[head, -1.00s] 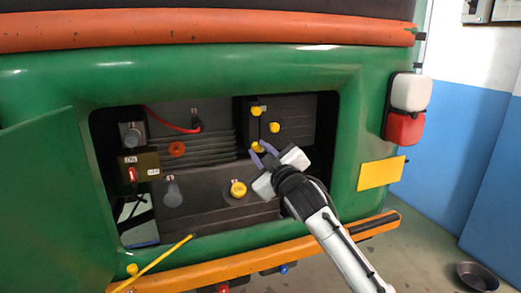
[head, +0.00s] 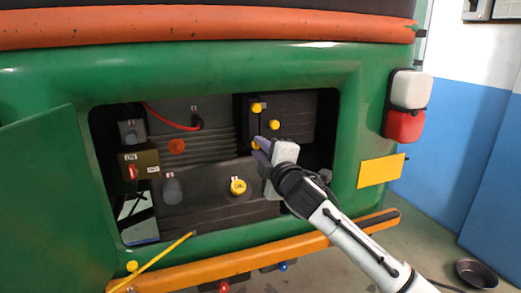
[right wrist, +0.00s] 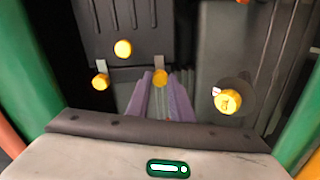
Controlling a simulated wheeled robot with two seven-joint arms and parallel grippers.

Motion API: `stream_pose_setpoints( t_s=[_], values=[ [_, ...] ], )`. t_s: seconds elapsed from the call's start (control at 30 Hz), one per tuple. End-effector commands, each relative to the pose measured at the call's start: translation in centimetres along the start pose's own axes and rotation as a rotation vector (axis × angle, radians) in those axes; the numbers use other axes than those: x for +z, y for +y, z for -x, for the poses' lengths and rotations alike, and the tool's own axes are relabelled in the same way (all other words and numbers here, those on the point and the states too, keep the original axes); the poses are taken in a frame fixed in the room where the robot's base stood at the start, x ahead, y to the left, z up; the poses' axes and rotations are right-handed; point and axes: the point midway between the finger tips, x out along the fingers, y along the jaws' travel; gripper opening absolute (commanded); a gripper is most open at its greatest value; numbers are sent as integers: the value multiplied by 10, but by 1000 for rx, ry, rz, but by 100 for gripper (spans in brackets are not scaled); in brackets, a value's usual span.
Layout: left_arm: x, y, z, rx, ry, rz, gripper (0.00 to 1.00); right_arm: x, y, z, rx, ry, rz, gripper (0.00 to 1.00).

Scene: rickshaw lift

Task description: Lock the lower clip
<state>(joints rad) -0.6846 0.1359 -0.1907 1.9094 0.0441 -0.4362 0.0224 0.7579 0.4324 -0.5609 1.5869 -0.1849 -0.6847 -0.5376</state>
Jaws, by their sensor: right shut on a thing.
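The lower clip (head: 255,146) is a yellow knob at the lower left edge of the black box in the engine bay. My right gripper (head: 262,144) reaches in from the right and its purple fingers are shut on the knob. In the right wrist view the lower clip (right wrist: 160,77) shows between the fingertips, and the fingers of the gripper (right wrist: 161,88) run toward it. The upper yellow clip (head: 257,107) sits above it on the same box, with another yellow knob (head: 274,125) between them to the right. My left gripper is not in view.
A round yellow cap (head: 238,187) sits below left of the gripper. The green body frames the bay, and an open green panel (head: 55,205) stands at the left. A yellow rod (head: 165,259) slants across the lower left. An orange bumper (head: 210,270) runs below.

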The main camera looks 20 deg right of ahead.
Motion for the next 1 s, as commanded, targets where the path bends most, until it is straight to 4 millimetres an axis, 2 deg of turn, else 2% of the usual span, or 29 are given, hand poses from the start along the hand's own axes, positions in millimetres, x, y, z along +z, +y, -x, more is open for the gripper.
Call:
stream_pose_setpoints(
  t_s=[0.57, 0.6, 0.7, 1.0],
  values=[
    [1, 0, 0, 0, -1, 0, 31, 1, -1, 0, -2, -2, 32, 0],
    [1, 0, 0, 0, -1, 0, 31, 1, -1, 0, -2, -2, 32, 25],
    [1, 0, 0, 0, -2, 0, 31, 1, -1, 0, -2, -2, 31, 39],
    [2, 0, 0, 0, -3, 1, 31, 0, 0, 1, -1, 0, 30, 39]
  ],
)
